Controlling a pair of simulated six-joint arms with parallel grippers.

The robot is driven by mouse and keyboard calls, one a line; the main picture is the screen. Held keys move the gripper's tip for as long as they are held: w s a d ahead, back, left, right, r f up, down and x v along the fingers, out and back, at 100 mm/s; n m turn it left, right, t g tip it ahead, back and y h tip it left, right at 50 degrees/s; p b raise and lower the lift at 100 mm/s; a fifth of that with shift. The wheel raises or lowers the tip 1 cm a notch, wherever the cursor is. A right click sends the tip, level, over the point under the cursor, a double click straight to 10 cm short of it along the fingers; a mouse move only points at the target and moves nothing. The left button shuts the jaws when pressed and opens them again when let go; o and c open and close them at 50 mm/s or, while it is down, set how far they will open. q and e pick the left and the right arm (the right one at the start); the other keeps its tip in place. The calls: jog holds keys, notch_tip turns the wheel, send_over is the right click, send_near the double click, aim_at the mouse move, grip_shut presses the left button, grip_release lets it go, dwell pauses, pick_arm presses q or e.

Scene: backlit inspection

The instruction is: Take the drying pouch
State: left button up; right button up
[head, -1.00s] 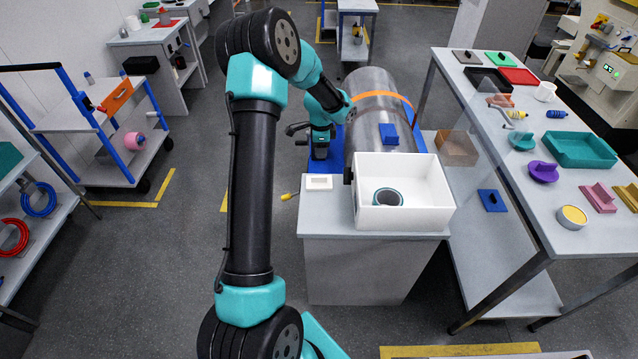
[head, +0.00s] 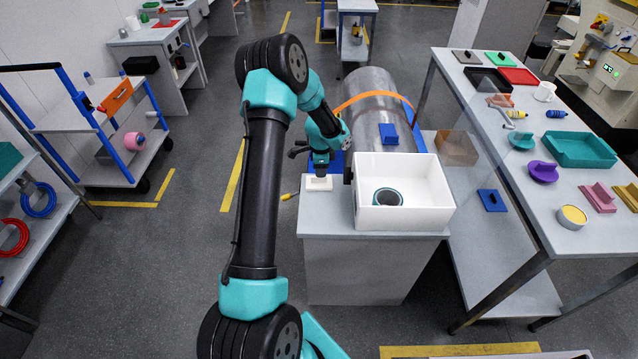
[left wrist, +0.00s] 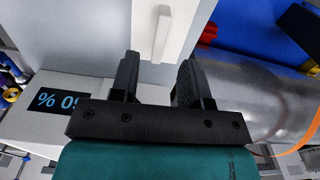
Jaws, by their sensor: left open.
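The drying pouch seems to be the small white flat piece (head: 319,185) on the left end of the grey cabinet top. In the left wrist view the white piece (left wrist: 185,25) shows with a raised narrow ridge (left wrist: 162,33). My left gripper (head: 320,174) is just above it, pointing down. In the left wrist view the left gripper's fingers (left wrist: 158,62) are apart, with the ridge ahead of the gap between them. Nothing is held, and I cannot tell any contact. My right gripper does not show.
A white open box (head: 425,218) stands right beside the white piece on the grey cabinet (head: 362,266), with a dark teal-rimmed round item (head: 388,197) inside. A large metal cylinder (head: 376,98) with an orange band lies behind. A long table stands at right.

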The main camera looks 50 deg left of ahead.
pick_arm(q)
notch_tip(320, 180, down, 5)
jog(key=shift+d+f, duration=0.1)
jog(key=shift+d, duration=0.05)
dwell(0.5)
grip_shut()
dwell(0.4)
jog(key=shift+r, duration=0.95)
notch_tip(320, 180, up, 2)
jog(key=s+d, duration=0.3)
jog(key=d, duration=0.1)
jog(key=s+d, duration=0.4)
jog(key=s+d+r, duration=0.1)
jog(key=s+d, duration=0.2)
jog(key=d, duration=0.1)
jog(key=shift+s+r, duration=0.1)
jog(key=shift+s, duration=0.2)
